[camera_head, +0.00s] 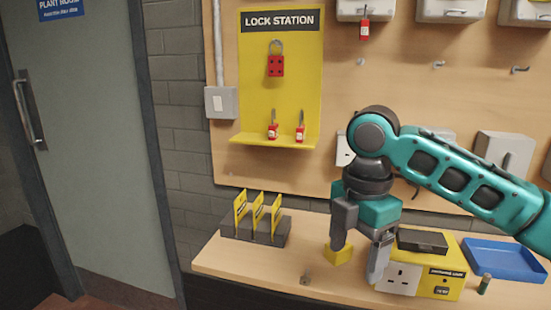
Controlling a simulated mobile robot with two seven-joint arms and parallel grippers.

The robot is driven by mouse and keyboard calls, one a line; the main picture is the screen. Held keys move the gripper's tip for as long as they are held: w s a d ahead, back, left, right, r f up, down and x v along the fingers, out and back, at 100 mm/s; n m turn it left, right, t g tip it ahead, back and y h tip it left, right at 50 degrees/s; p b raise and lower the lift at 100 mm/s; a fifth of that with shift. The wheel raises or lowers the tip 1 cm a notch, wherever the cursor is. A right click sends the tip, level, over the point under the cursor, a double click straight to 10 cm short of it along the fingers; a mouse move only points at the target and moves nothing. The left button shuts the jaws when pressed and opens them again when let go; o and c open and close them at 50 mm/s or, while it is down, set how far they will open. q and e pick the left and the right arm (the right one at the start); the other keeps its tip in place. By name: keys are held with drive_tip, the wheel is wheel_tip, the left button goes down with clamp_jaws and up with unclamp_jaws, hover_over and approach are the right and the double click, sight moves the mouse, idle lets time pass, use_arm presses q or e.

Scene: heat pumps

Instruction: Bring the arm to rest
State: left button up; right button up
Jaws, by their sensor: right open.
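My right arm (455,178), teal with dark joints, comes in from the right. My right gripper (358,262) points down over the wooden bench with its two grey fingers apart. No object shows held between the fingers. A small yellow piece (338,256) shows at the tip of the left-hand finger; I cannot tell whether they touch. The other fingertip is in front of a yellow and white socket box (440,289). My left gripper is not in view.
The bench (232,262) bears a dark rack with yellow tags (256,228), a black case (422,240) and a blue tray (503,260). A grey door (95,150) is at left.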

drive_tip(key=a+f+m+t+y, duration=0.35)
drive_tip(key=a+f+m, duration=0.2)
drive_tip(key=f, duration=0.45)
drive_tip(key=a+f+m+t+y, duration=0.2)
drive_tip(key=a+f+m+y, duration=0.3)
drive_tip(key=f, duration=0.6)
drive_tip(key=s+d+f+m+t+h, duration=0.5)
drive_tip(key=s+d+f+m, duration=0.5)
drive_tip(key=s+d, duration=0.5)
drive_tip(key=shift+d+f+m+h, duration=0.3)
drive_tip(key=shift+f+m+h, duration=0.05)
drive_tip(key=shift+f+h, duration=0.55)
